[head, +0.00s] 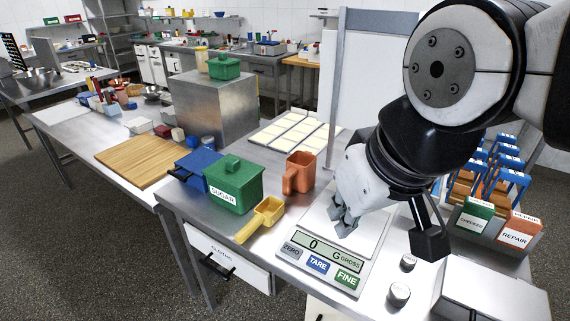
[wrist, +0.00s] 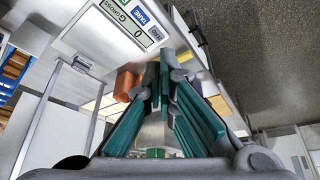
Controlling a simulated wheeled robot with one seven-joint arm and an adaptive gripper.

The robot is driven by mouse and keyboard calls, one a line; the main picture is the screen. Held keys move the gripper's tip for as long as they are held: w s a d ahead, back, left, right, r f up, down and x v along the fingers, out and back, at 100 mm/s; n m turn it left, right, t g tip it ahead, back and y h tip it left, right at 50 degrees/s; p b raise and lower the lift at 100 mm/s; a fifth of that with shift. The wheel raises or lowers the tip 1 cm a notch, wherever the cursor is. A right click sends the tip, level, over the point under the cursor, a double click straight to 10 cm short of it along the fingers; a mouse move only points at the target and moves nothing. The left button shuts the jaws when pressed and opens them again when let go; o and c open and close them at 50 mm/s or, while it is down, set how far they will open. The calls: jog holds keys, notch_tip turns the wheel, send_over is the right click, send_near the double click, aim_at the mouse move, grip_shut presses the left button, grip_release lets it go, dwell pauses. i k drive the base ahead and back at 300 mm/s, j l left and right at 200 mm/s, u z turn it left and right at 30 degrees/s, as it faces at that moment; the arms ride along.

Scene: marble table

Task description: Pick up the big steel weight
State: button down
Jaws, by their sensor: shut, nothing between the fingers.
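Two small steel weights stand on the metal table to the right of the scale's front. The bigger steel weight (head: 399,294) is nearer the front edge, and the smaller weight (head: 408,262) is just behind it. My gripper (head: 343,222) is over the white scale (head: 318,262), left of and behind the weights. In the wrist view my gripper (wrist: 170,68) is shut with nothing in it. I cannot make out the weights in the wrist view.
The scale reads 0. An orange measuring cup (head: 299,172), a yellow scoop (head: 261,218) and a green sugar box (head: 233,185) stand left of it. Labelled boxes (head: 475,213) stand at the right. A pale box (head: 495,290) lies right of the weights.

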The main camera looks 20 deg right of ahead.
aim_at(398, 294)
jog(key=k, duration=0.2)
jog(key=k+z, duration=0.25)
jog(key=z, duration=0.2)
jog(key=k+l+z, duration=0.1)
jog(key=z, duration=0.3)
jog(key=j+z, duration=0.3)
jog(key=z, duration=0.15)
jog(key=j+z, duration=0.25)
jog(key=z, duration=0.25)
jog(key=k+j+z, duration=0.15)
jog(key=z, duration=0.3)
jog(key=k+j, duration=0.1)
jog(key=j, duration=0.15)
